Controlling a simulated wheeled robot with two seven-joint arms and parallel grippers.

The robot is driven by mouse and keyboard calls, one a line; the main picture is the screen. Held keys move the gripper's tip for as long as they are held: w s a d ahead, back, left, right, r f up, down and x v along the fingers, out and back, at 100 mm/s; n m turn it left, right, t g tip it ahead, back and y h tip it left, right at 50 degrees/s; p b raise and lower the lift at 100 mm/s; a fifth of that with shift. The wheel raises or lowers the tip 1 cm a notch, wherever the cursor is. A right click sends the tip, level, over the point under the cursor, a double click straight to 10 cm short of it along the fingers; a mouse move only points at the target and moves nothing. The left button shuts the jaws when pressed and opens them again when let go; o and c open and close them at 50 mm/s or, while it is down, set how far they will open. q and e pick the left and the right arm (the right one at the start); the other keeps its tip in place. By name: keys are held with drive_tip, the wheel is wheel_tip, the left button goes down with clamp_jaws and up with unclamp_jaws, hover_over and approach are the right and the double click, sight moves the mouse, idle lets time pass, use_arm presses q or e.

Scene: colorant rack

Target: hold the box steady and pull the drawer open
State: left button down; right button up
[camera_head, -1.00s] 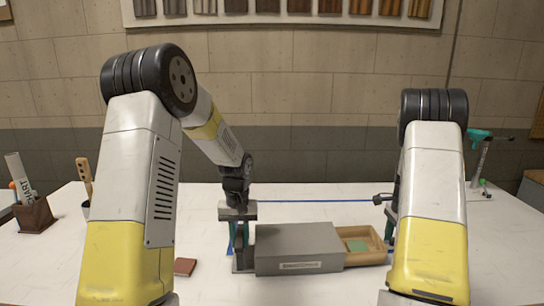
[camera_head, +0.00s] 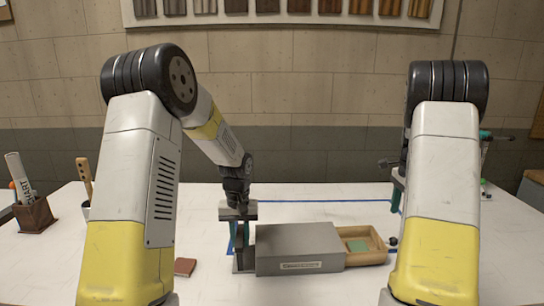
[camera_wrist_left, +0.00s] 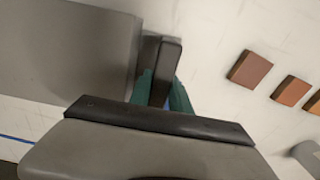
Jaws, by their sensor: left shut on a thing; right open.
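The grey box (camera_head: 300,247) lies on the table with a label on its front. Its wooden drawer (camera_head: 382,257) sticks out of the right end, with a green piece (camera_head: 358,245) inside and a dark knob (camera_head: 393,241) at its outer end. My left gripper (camera_head: 241,256) is shut on a dark upright tab (camera_wrist_left: 165,65) at the box's left end; the box also shows in the left wrist view (camera_wrist_left: 70,45). My right gripper (camera_head: 398,192) is open, above and behind the knob and apart from it, partly hidden by my right arm.
A reddish-brown tile (camera_head: 184,266) lies left of the box; several tiles show in the left wrist view (camera_wrist_left: 249,69). A brown holder (camera_head: 35,215) stands at the far left. Blue tape (camera_head: 320,201) runs behind the box. The table between is clear.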

use_arm(q)
drive_tip(key=c, duration=1.1)
unclamp_jaws()
